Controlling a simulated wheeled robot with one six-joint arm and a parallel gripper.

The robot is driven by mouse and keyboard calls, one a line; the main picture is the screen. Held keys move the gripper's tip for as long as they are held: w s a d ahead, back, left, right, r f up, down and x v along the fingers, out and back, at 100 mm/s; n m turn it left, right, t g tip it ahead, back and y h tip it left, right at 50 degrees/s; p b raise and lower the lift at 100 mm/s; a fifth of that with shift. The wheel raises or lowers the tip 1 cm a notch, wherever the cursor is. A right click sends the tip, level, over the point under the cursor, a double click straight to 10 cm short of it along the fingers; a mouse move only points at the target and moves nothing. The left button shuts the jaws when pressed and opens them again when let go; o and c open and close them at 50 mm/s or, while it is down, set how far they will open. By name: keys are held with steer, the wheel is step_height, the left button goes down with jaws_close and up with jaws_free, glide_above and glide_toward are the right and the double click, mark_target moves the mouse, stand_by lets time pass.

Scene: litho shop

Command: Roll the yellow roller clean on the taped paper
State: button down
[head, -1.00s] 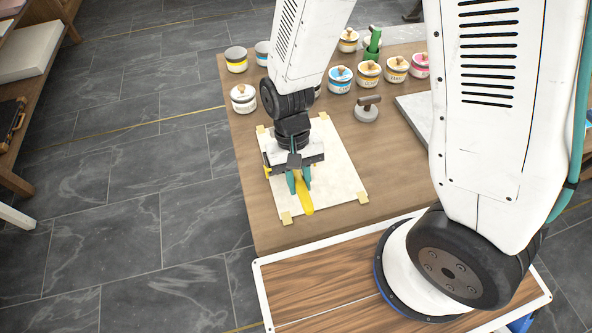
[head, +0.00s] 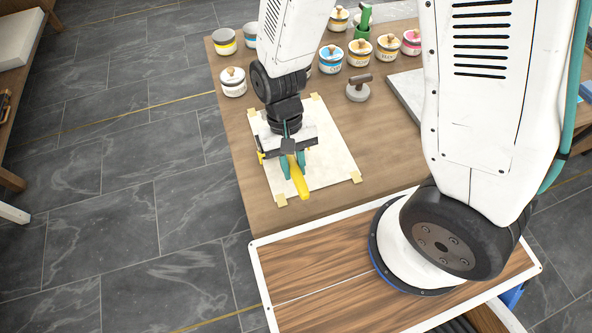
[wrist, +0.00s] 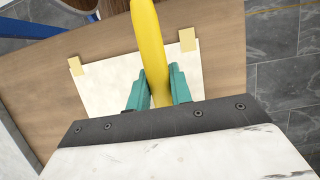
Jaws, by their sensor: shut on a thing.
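The yellow roller (head: 301,183) is in my gripper (head: 293,168), its yellow handle pointing toward the near edge of the table. In the wrist view the teal fingers of my gripper (wrist: 160,92) are shut on both sides of the yellow handle (wrist: 149,45). The taped paper (head: 333,160) lies flat on the table, with tan tape at its corners. My gripper is over the left part of the paper. The roller's drum is mostly hidden by my gripper, so I cannot tell whether it touches the paper or is clean.
Several ink cans (head: 332,59) stand along the back of the wooden table (head: 240,130). A grey muller-like tool (head: 359,88) with a brown knob and a grey slab (head: 408,95) lie right of the paper. A green-handled thing (head: 364,22) stands among the cans. Bare floor lies left.

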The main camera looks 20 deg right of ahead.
steer(key=shift+w, duration=6.4)
steer(key=shift+r, duration=0.1)
steer(key=shift+r, duration=1.4)
steer(key=shift+d+f, duration=0.25)
steer(key=shift+d, duration=0.9)
steer(key=shift+d+f, duration=0.3)
steer(key=shift+d, duration=0.8)
steer(key=shift+d+f, duration=0.25)
steer(key=shift+d, duration=0.9)
steer(key=shift+f, duration=0.7)
